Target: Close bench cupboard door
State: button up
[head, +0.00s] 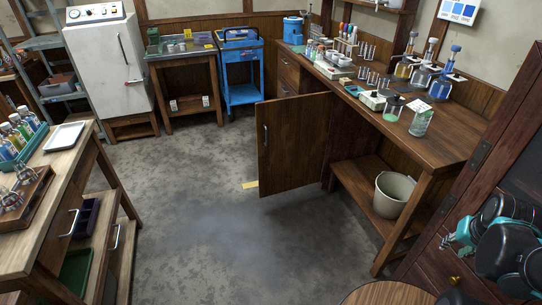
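The bench cupboard door (293,145) is dark brown wood. It stands wide open, swung out from the front of the long bench (424,147) into the floor space. Its vertical metal handle (265,147) is near the door's left edge. My gripper (463,236) is at the far right edge of the head view, in front of a dark wooden cabinet and well away from the door. Parts of my arm show beside it. Its fingers are too small and partly hidden, so I cannot tell whether it is open or shut.
A beige bucket (393,194) stands on the bench's lower shelf. A round wooden stool top (388,293) is at the bottom. A side table (40,180) with trays stands left. A yellow strip (250,185) lies by the door. The middle floor (200,215) is clear.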

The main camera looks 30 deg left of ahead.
aim_at(292, 132)
jog(key=u, duration=1.15)
jog(key=i+j, duration=0.15)
jog(key=j, duration=0.15)
jog(key=i+j, duration=0.1)
jog(key=j, duration=0.2)
jog(key=i+j, duration=0.15)
jog(key=j, duration=0.2)
jog(key=i+j+z, duration=0.1)
jog(key=j, duration=0.2)
